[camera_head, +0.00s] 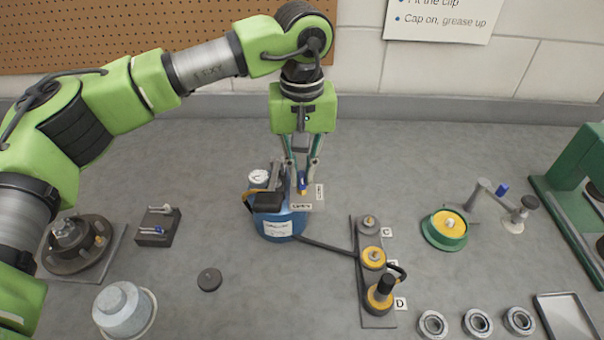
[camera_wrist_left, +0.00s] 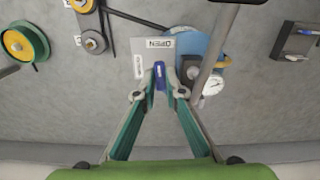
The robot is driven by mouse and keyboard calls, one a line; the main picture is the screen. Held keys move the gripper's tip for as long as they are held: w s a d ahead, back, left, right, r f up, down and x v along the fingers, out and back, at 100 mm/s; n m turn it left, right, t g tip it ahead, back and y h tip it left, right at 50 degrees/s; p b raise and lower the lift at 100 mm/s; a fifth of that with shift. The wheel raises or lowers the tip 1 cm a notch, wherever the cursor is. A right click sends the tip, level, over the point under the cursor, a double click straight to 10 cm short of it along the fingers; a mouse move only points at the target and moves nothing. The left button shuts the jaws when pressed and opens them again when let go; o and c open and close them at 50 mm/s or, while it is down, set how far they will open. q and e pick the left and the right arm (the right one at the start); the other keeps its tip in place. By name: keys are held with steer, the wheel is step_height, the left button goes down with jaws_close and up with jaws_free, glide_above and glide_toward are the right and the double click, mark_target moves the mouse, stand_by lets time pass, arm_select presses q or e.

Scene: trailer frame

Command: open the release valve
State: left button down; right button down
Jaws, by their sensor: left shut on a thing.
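The release valve's blue lever (camera_head: 302,184) stands at a plate with small labels (camera_head: 318,203), on the right side of a blue grease pump (camera_head: 279,225). My left gripper (camera_head: 302,172) reaches down from above and is shut on the blue lever. In the left wrist view the lever (camera_wrist_left: 159,76) sits between the two fingertips (camera_wrist_left: 160,88). One label beside it reads OPEN (camera_wrist_left: 160,43); the other label (camera_wrist_left: 138,66) is too small to read surely. The valve's lower part is partly hidden. My right gripper is not in view.
A hose (camera_head: 325,246) runs right to a plate of fittings (camera_head: 360,290). Several bearing rings (camera_head: 477,322) lie front right. A dark puck (camera_head: 209,279) lies front left.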

mark_target(302, 176)
arm_select(q)
steer(key=shift+w+r+m, duration=0.15)
steer(key=shift+r+m, duration=0.1)
steer(key=shift+m, duration=0.15)
steer(key=c, duration=2.3)
jaws_free()
steer(key=shift+o, duration=1)
steer(key=shift+f, duration=0.1)
step_height(302, 176, up, 12)
